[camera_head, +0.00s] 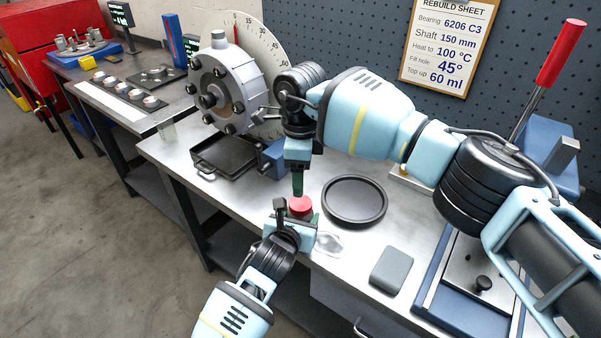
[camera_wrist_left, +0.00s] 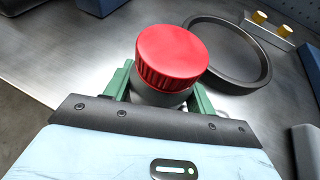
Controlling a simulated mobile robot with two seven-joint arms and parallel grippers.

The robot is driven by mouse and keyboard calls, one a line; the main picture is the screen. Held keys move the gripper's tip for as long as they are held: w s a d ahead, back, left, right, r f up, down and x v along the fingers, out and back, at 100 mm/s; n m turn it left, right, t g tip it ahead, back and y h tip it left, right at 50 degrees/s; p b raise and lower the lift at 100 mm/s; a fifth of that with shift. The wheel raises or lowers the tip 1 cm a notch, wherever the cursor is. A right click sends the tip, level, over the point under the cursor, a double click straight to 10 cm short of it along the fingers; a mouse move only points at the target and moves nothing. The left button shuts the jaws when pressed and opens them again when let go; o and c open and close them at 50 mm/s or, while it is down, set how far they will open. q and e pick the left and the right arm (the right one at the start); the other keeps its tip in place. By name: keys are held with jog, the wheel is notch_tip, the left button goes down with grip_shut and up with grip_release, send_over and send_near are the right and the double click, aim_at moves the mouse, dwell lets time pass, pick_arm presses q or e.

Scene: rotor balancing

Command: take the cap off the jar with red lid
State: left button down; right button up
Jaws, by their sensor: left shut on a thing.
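The jar with red lid is held upright near the front edge of the bench. Its red lid (camera_head: 300,206) is on the jar and shows clearly in the left wrist view (camera_wrist_left: 172,55). The jar body (camera_wrist_left: 158,97) is mostly hidden below the lid. My left gripper (camera_head: 293,226) is shut on the jar body, its green fingers on either side in the left wrist view. My right gripper (camera_head: 298,190) points down just above the lid in the head view. Its fingers overlap there, so their opening is unclear, and no contact with the lid shows in the left wrist view.
A round black pan (camera_head: 355,222) lies right of the jar. A clear dish (camera_head: 327,243) and a grey block (camera_head: 391,270) are near the front edge. A black tray (camera_head: 225,172) sits below the rotor housing (camera_head: 228,83). A blue press (camera_head: 549,150) stands at the right.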

aim_at(300, 202)
jog(key=m, duration=1.4)
jog(key=shift+m, duration=0.3)
jog(key=m, duration=1.4)
jog(key=shift+f, duration=0.15)
jog(key=shift+f, duration=3.9)
